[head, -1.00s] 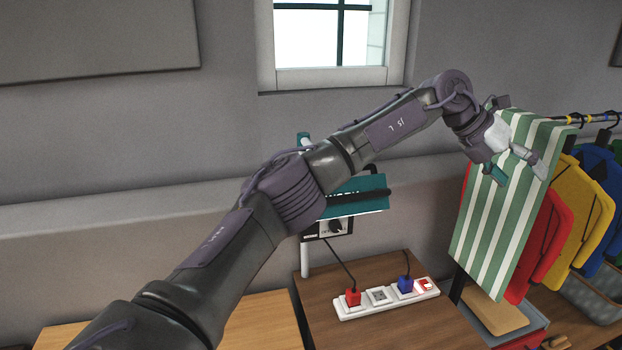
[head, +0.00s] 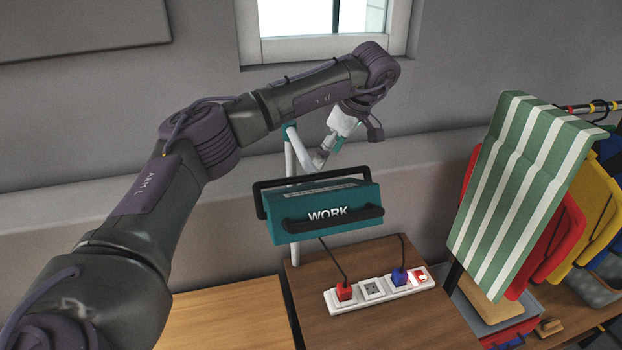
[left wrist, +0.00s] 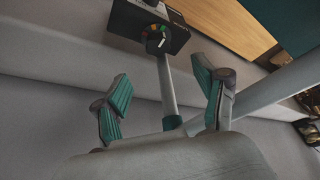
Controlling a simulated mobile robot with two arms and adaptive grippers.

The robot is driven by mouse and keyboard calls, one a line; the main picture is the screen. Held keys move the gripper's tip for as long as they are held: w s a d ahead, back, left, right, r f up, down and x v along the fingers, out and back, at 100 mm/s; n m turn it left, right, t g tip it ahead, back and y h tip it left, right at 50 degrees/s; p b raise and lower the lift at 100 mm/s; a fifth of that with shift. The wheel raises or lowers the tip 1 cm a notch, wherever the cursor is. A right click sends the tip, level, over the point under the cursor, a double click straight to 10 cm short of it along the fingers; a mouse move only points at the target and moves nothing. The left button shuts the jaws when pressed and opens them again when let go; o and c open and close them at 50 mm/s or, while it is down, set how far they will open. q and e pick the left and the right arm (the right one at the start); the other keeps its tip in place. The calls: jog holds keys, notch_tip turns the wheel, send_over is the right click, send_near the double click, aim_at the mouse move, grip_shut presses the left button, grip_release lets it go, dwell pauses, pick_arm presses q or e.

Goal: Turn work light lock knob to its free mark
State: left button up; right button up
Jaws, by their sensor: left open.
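The teal work light (head: 325,212), marked WORK, stands on a pale stand (head: 291,155) in the head view. A dark round knob (left wrist: 157,41) with a white line shows on a black box (left wrist: 147,22) in the left wrist view. Orange and green marks lie around it; I cannot read which one is the free mark. The knob is hidden in the head view. My left gripper (head: 324,153) is behind the light, near the stand. In the wrist view its teal-padded fingers (left wrist: 164,98) are spread and empty, apart from the knob. My right gripper is out of view.
A thin post (left wrist: 167,85) runs from the box between the fingers in the wrist view. A power strip (head: 380,292) with red and blue plugs lies on the brown table (head: 410,327). A striped cloth (head: 525,185) hangs at right.

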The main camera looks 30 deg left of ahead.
pick_arm(q)
jog(key=p+x, duration=0.3)
jog(key=x, duration=0.7)
jog(key=shift+w+a+p, duration=0.1)
jog(key=shift+w+p, duration=0.1)
jog(key=shift+p, duration=0.2)
jog(key=shift+a+f, duration=0.15)
jog(key=shift+f, duration=0.35)
jog(key=shift+a+f, duration=0.1)
jog(key=shift+f, duration=0.05)
jog(key=c, duration=1.1)
jog(key=shift+c, duration=0.2)
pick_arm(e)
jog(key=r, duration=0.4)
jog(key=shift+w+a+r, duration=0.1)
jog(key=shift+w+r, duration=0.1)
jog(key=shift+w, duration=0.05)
